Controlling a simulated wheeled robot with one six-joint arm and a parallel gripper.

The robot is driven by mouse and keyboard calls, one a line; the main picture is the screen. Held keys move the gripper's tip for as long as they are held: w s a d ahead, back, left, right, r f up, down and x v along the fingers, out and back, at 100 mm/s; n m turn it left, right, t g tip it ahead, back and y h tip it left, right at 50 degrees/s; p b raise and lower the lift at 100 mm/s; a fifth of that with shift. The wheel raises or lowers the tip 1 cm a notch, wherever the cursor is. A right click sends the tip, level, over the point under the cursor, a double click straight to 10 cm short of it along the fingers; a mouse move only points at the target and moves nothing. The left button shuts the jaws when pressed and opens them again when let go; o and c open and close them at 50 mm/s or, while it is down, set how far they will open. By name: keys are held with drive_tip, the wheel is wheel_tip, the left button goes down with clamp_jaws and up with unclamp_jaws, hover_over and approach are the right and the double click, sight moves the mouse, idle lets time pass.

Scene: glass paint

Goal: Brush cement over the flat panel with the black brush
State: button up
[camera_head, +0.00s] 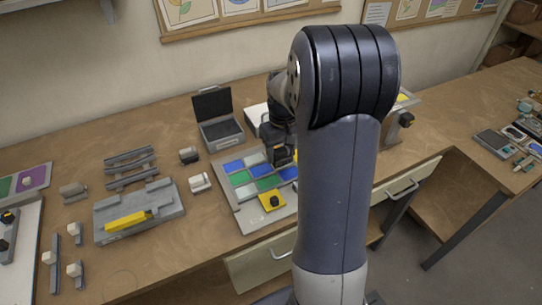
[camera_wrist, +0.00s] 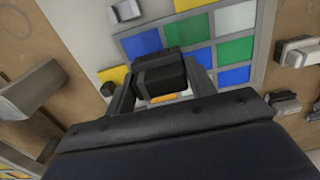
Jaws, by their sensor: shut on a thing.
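The flat panel (camera_head: 243,212) is a grey board with blue, green, white and yellow tiles, in the middle of the bench. Its grey border (camera_wrist: 90,38) and tiles also fill the upper middle of the wrist view. My gripper (camera_head: 280,160) is over the panel's right part, partly hidden by my arm. In the wrist view its two fingers are shut on a dark block, which looks like the black brush (camera_wrist: 158,72). The brush's lower end is hidden, so I cannot tell whether it touches the panel. A bit of orange-yellow shows below the block. I cannot make out any cement.
A yellow square with a black knob (camera_head: 272,201) is at the panel's front edge. An open black case (camera_head: 221,131) stands behind. A grey block with a yellow bar (camera_head: 128,221) and small white-and-grey pieces are at left. Small tools (camera_head: 497,143) lie far right. Bare bench shows front left.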

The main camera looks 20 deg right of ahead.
drive_tip(key=shift+f+b, duration=0.5)
drive_tip(key=shift+f, duration=0.2)
wheel_tip(320, 180, down, 4)
drive_tip(key=b, duration=0.3)
drive_tip(key=shift+r, duration=0.2)
drive_tip(key=shift+d+r+p, duration=0.25)
drive_tip(key=shift+d+p, duration=0.1)
drive_tip(key=shift+d, duration=0.25)
drive_tip(key=shift+d+r+p, duration=0.2)
drive_tip(key=shift+d+p, duration=0.1)
drive_tip(key=shift+d, duration=0.65)
drive_tip(key=shift+f, duration=0.4)
drive_tip(key=shift+a, duration=0.1)
drive_tip(key=shift+a, duration=1.5)
